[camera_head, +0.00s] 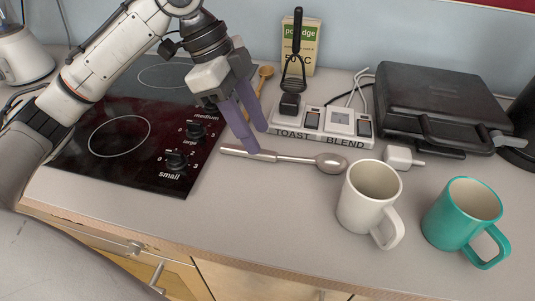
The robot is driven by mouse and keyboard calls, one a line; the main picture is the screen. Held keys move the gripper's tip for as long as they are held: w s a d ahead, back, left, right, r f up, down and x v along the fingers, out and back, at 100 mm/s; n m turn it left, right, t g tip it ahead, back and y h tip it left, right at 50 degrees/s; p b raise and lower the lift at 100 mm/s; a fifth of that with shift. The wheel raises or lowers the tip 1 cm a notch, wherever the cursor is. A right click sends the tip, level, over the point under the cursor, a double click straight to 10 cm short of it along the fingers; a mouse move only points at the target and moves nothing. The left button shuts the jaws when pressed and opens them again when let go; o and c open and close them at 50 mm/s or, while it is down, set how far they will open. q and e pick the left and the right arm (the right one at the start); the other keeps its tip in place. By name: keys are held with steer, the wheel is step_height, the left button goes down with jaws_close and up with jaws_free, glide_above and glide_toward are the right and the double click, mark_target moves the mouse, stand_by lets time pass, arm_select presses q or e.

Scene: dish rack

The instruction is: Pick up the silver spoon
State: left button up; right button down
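The silver spoon (300,158) lies on the grey counter with its handle to the left and its bowl to the right, near the white mug. My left gripper (258,141) points down over the spoon's handle, with its two purple fingers apart. The nearer fingertip overlaps the handle in the picture and hides a bit of it; the farther finger is behind the handle. I cannot tell whether either finger touches the spoon. My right gripper is not in view.
A white mug (368,197) and a teal mug (464,217) stand at the right. The black cooktop (125,130) is at the left. A toast-and-blend switch panel (322,125), a masher (294,75), a wooden spoon (265,74) and a black grill (440,105) are behind.

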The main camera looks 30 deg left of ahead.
mark_target(265, 152)
arm_select(q)
steer(key=shift+x, duration=2)
steer(key=shift+f, duration=0.1)
jaws_close()
